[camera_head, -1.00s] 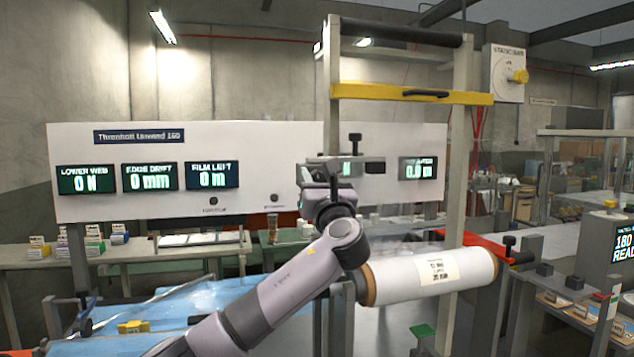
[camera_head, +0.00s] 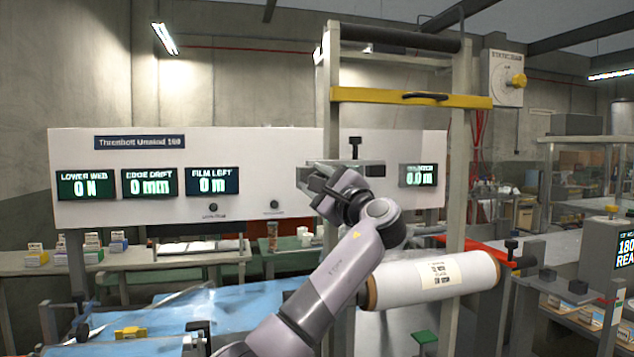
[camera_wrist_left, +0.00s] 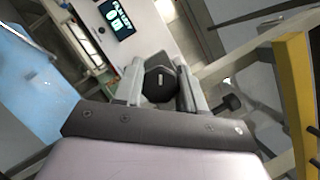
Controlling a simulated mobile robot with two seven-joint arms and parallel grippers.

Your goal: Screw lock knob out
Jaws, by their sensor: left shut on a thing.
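A dark faceted knob (camera_wrist_left: 160,83) sits between the two fingers of my left gripper (camera_wrist_left: 158,92) in the left wrist view, and the fingers are shut on it. In the head view my left gripper (camera_head: 328,182) is at the grey bracket (camera_head: 372,170) on the upright frame, where the gripper hides the held knob. Whether the knob's stem is still in its thread cannot be seen. A second, small black knob (camera_head: 355,143) stands on top of the bracket; a black knob (camera_wrist_left: 229,103) also shows right of the fingers. My right gripper is not in view.
A white film roll (camera_head: 430,281) lies across the frame below and right of my gripper. A yellow crossbar (camera_head: 411,97) spans the frame above. A white display panel (camera_head: 260,180) stands behind. Blue film-covered table (camera_head: 250,300) lies at lower left.

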